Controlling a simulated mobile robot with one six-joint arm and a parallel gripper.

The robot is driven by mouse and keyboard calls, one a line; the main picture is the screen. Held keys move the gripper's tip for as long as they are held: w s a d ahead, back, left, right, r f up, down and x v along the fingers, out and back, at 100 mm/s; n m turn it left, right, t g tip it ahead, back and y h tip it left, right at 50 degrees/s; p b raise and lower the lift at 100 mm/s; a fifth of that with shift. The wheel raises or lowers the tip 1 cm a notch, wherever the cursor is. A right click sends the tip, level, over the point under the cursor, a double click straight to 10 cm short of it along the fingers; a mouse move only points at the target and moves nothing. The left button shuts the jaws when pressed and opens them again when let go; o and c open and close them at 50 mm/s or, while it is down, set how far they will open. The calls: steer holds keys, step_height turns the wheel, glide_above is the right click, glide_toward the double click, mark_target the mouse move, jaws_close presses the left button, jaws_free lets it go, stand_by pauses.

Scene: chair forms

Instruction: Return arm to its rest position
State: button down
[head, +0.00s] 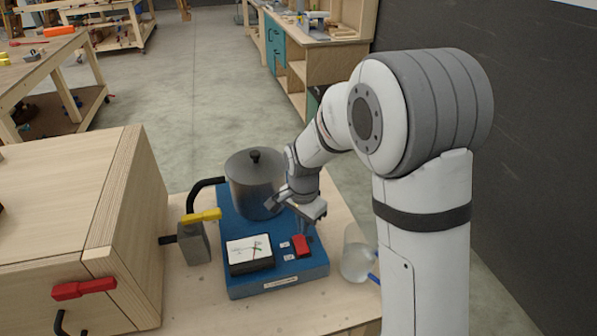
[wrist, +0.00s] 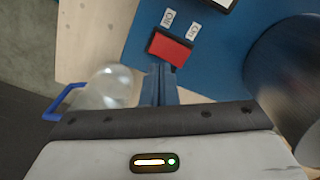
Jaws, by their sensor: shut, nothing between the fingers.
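My gripper (head: 304,226) is shut and empty, pointing down over the front right of the blue base of a device (head: 293,284). Its fingertips are close to a red rocker switch (head: 301,245); I cannot tell whether they touch it. In the wrist view the shut fingers (wrist: 160,80) end just beside the red switch (wrist: 169,48), with the On and Off labels on its far side. My arm reaches in from the right, bent at the elbow.
A grey lidded pot (head: 254,183) stands on the blue base behind my gripper. A display (head: 249,252) sits left of the switch. A clear jug with a blue handle (head: 357,258) stands close on the right. A yellow-handled valve (head: 195,238) and wooden box (head: 135,215) are left.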

steer(key=s+d+r+n+t, duration=0.1)
steer(key=s+d+r+n, duration=0.3)
steer(key=s+d+r, duration=0.3)
steer(key=s+d+r+n+t, duration=0.2)
steer(key=s+d+r+n, duration=0.2)
steer(key=s+d+r, duration=0.3)
steer(key=s+r, duration=0.1)
steer(key=s, duration=0.4)
steer(key=shift+s+n, duration=0.3)
steer(key=shift+n, duration=0.1)
steer(key=shift+s, duration=0.1)
